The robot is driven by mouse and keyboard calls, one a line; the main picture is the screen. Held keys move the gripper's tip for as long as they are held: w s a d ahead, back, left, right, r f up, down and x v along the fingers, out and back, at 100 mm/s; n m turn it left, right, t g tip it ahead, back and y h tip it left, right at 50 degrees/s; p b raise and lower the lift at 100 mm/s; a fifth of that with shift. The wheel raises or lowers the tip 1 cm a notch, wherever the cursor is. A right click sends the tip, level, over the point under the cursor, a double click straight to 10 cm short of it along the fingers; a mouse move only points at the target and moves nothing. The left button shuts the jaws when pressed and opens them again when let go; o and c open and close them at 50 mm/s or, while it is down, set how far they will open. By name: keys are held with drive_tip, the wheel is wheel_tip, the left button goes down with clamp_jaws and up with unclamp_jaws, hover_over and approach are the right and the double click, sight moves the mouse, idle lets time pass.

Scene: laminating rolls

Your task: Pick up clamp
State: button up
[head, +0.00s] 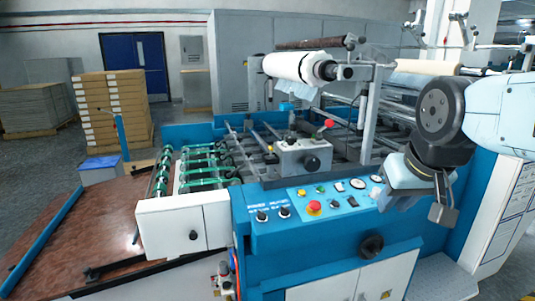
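A white laminating roll (290,67) sits on a shaft at the top of the blue and grey machine. A dark round collar (326,70) at the roll's right end could be the clamp, but I cannot tell for sure. A second pale roll (425,67) is farther right, partly behind my arm. My gripper (443,214) hangs at the right, over the right side of the control panel and apart from the roll and collar. Its fingers look small and dark, and I cannot tell whether they are open or shut. Nothing is plainly held in it.
The control panel (298,211) has a red button, dials and knobs. A grey box with a red-knobbed lever (302,157) stands behind it. Upright posts (371,112) and rods surround the rolls. Stacked cartons (114,112) stand at the back left, with open floor around.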

drive_tip(key=shift+w+d, duration=0.1)
drive_tip(key=shift+w, duration=0.15)
drive_tip(key=shift+w, duration=0.1)
